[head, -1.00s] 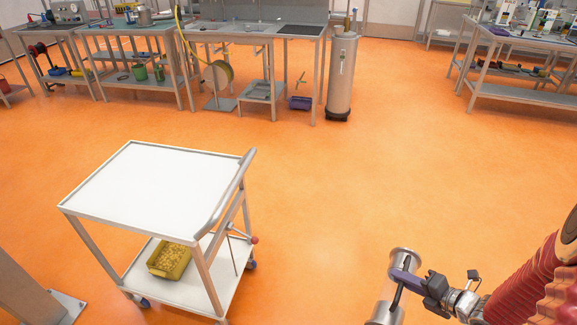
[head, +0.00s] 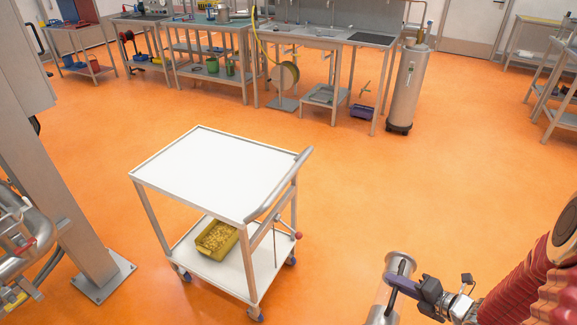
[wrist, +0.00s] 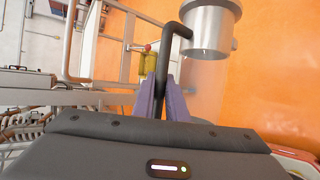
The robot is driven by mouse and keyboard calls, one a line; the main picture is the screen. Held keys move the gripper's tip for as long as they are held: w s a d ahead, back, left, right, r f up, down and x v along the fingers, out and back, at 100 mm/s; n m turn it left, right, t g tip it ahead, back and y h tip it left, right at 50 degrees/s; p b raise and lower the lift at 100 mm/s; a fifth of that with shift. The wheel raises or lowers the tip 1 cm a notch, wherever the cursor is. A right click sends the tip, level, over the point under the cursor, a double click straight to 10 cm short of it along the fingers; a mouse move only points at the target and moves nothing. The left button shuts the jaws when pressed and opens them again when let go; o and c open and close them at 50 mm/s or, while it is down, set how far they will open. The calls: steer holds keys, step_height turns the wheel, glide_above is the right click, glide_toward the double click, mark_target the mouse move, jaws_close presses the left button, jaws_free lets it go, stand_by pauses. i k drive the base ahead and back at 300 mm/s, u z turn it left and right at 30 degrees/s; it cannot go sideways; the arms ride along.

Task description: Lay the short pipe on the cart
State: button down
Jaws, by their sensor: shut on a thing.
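The short pipe (head: 378,308) hangs at the lower right of the head view, with a steel flanged end and a clear middle; its lower end is cut off. In the wrist view its steel end (wrist: 208,30) is at the upper right. My gripper (head: 396,279) has purple fingers shut on the pipe's black bent handle (wrist: 164,62). The cart (head: 215,172) stands left of my gripper, apart from it. Its white top is bare. In the wrist view the cart's frame (wrist: 108,55) shows at the upper left.
A yellow bin (head: 216,240) sits on the cart's lower shelf. A push handle (head: 280,184) runs along the cart's right side. A grey post (head: 65,200) and steel piping (head: 25,240) stand at left. Orange floor is clear between cart and pipe. Benches line the back.

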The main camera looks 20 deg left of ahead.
mark_target(213, 164)
steer(key=u, duration=0.2)
steer(key=i, duration=0.3)
steer(key=u, duration=2.35)
steer(key=i, duration=0.9)
steer(key=u, duration=0.35)
